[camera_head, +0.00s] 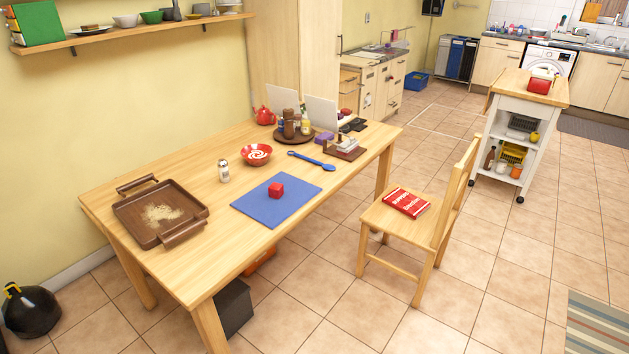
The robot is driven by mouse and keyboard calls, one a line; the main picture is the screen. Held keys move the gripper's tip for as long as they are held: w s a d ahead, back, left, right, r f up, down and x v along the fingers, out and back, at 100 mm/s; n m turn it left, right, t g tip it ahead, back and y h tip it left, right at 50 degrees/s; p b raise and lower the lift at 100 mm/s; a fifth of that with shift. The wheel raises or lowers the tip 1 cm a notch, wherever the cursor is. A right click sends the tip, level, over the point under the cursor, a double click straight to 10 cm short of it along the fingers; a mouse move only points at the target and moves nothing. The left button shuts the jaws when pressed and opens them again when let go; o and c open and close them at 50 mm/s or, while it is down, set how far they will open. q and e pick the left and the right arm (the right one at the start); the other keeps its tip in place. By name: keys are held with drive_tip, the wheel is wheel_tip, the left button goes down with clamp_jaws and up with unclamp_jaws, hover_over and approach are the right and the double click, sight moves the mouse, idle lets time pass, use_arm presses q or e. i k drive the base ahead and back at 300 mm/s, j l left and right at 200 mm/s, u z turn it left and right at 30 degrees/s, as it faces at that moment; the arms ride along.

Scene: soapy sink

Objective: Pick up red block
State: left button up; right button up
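A small red block (276,190) sits on a flat blue mat (262,211) on the wooden table (190,255). The block is near the middle of the mat, with nothing on top of it. Neither my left gripper nor my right gripper shows in the head view.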

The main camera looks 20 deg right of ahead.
sight(276, 190)
drive_tip(key=i+l+z, duration=0.1)
drive_tip(key=i+z, duration=0.15)
drive_tip(key=z, duration=0.15)
drive_tip(key=i+z, duration=0.2)
drive_tip(key=z, duration=0.25)
drive_tip(key=i+z, duration=0.25)
drive_tip(key=z, duration=0.15)
drive_tip(key=i+l, duration=0.25)
drive_tip(key=i, duration=0.25)
drive_tip(key=i+l, duration=0.2)
drive_tip(key=i, duration=0.3)
drive_tip(key=i+l+u, duration=0.15)
drive_tip(key=u, duration=0.3)
drive_tip(key=i+l+u, duration=0.1)
drive_tip(key=u, duration=0.35)
drive_tip(key=i+l+u, duration=0.1)
drive_tip(key=l+u, duration=0.2)
drive_tip(key=u, duration=0.15)
drive_tip(key=l+u, duration=0.25)
drive_tip(key=u, duration=0.2)
drive_tip(key=l+u, duration=0.3)
drive_tip(key=u, duration=0.15)
drive_tip(key=i, duration=0.05)
